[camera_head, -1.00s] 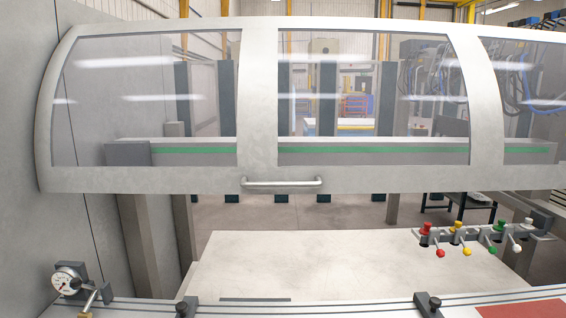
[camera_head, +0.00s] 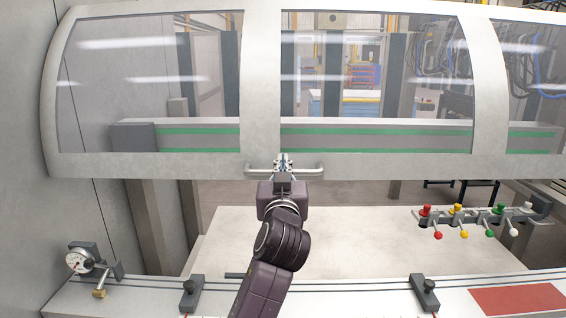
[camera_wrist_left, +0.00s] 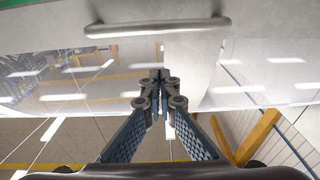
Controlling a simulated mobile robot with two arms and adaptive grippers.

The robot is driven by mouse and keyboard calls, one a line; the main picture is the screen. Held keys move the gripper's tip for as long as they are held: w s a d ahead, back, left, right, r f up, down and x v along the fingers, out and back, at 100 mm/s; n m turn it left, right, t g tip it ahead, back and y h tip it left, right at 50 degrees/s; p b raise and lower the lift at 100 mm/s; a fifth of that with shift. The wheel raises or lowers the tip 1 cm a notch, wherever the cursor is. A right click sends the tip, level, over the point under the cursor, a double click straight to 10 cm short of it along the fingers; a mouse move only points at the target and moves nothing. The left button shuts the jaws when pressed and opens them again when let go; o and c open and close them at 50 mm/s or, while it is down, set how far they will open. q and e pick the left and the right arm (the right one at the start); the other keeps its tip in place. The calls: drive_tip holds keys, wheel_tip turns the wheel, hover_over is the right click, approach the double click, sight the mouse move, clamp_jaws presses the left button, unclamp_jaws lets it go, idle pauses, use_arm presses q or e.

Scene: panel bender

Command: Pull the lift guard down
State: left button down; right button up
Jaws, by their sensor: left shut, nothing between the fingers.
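The lift guard (camera_head: 258,90) is a pale curved frame with clear panes, raised above the work table. Its bar handle (camera_head: 306,171) is on the lower rail, near the middle; it also shows across the top of the left wrist view (camera_wrist_left: 160,27). My left gripper (camera_head: 283,160) comes up from below and overlaps the middle of the handle in the head view. In the left wrist view its fingers (camera_wrist_left: 157,76) are closed together, empty, and apart from the handle in the picture. I cannot tell whether they touch it. My right gripper is not in view.
The pale table (camera_head: 350,245) lies below the guard, with open space between. Levers with coloured knobs (camera_head: 463,222) stand at the right. A dial gauge (camera_head: 79,262) sits at the front left. Black clamps (camera_head: 424,292) and a red plate (camera_head: 517,298) are along the front edge.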

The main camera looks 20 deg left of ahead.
sight(283, 153)
use_arm(q)
drive_tip(key=w+f+p, duration=0.1)
drive_tip(key=w+p, duration=0.1)
drive_tip(key=w+a+f+p, duration=0.1)
drive_tip(key=w+f+p, duration=0.1)
drive_tip(key=shift+w+a+f, duration=0.1)
drive_tip(key=shift+w+a, duration=0.05)
drive_tip(key=shift+w, duration=0.05)
drive_tip(key=shift+w, duration=0.1)
idle(0.4)
